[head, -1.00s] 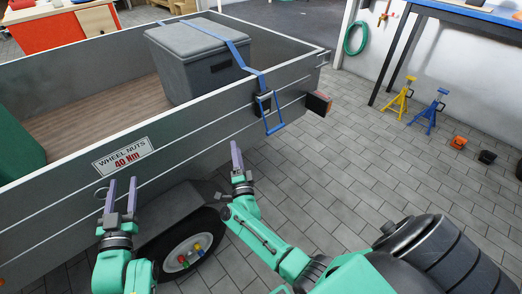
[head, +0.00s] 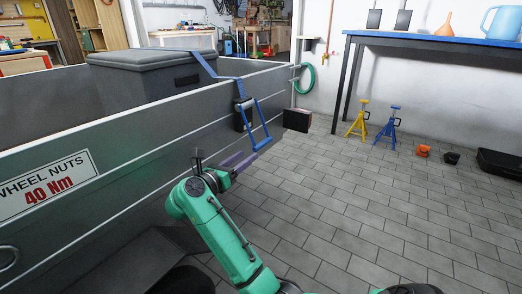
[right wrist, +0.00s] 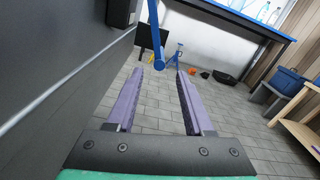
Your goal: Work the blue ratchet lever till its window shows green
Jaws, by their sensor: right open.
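The ratchet (head: 243,115) hangs on the trailer's side wall with its blue lever (head: 264,128) sticking out and down from it. A blue strap (head: 201,64) runs from it over a grey lidded box (head: 150,70). My right gripper (head: 246,158) is open and empty just below the lever's lower end. In the right wrist view, the blue lever (right wrist: 154,28) comes down from the top, and its end shows between the open fingertips (right wrist: 161,72); whether it lies within their reach I cannot tell. No window colour can be made out. My left gripper is out of view.
The grey trailer wall (head: 120,140) with a wheel-nut sign (head: 45,184) stands close left of my right arm. A dark block (head: 297,120) juts out near its corner. Yellow (head: 359,118) and blue (head: 386,124) stands are farther off.

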